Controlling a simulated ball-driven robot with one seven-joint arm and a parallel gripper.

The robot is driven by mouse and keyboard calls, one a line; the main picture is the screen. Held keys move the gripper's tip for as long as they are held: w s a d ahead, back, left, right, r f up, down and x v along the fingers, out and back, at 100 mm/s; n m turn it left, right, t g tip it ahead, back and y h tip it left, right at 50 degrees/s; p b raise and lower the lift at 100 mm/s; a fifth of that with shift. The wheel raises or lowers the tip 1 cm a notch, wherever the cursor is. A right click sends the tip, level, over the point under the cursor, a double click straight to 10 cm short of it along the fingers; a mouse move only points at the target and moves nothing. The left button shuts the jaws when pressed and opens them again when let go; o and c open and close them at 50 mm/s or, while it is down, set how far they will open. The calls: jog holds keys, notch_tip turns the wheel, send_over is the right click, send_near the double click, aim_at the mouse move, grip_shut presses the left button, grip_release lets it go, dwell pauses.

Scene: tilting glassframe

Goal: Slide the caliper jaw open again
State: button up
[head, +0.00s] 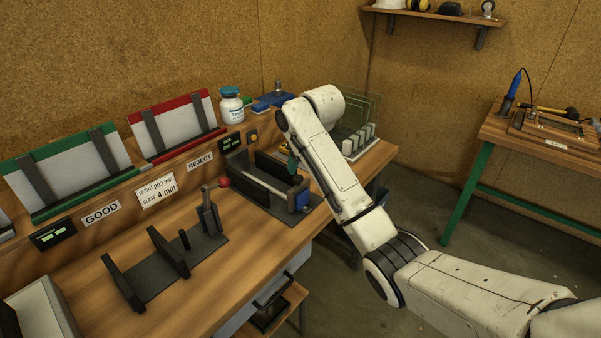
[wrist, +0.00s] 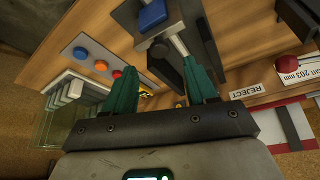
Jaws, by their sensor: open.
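The caliper (head: 262,197) is a dark fixture with two upright black plates on the bench, a pale metal rod and a blue block (head: 303,199) at its near right end. In the wrist view the blue block (wrist: 152,14) is at the top, and the metal rod (wrist: 179,46) runs down from a dark plate towards the right finger. My gripper (wrist: 160,68) is open, with green fingers on either side of a dark part of the fixture. Whether a finger touches the rod or plate I cannot tell. In the head view my arm hides most of the gripper; one green finger (head: 292,162) shows above the caliper.
A small display (head: 230,143) and an orange button (head: 253,136) stand behind the caliper. A red-knobbed clamp (head: 209,212) is to its left. Upright glass panes (head: 362,108) stand at the right bench end. Green (head: 60,142) and red (head: 180,108) racks line the back.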

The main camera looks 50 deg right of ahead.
jog(key=shift+v, duration=2.6)
jog(key=s+a+f+n+g+y, duration=0.1)
jog(key=s+a+f, duration=0.5)
jog(key=a+f, duration=0.4)
jog(key=s+a+f+n+y, duration=0.1)
jog(key=s+a+f, duration=0.5)
jog(key=a+f, duration=0.35)
jog(key=s+a+f+g, duration=0.1)
jog(key=s+a+f, duration=0.1)
jog(key=s, duration=0.9)
jog(key=s+a+f+n+g, duration=0.1)
jog(key=s+f, duration=0.3)
jog(key=s, duration=0.7)
jog(key=shift+s+a+f+n+h, duration=0.3)
jog(key=shift+a+f, duration=0.05)
jog(key=shift+a, duration=0.35)
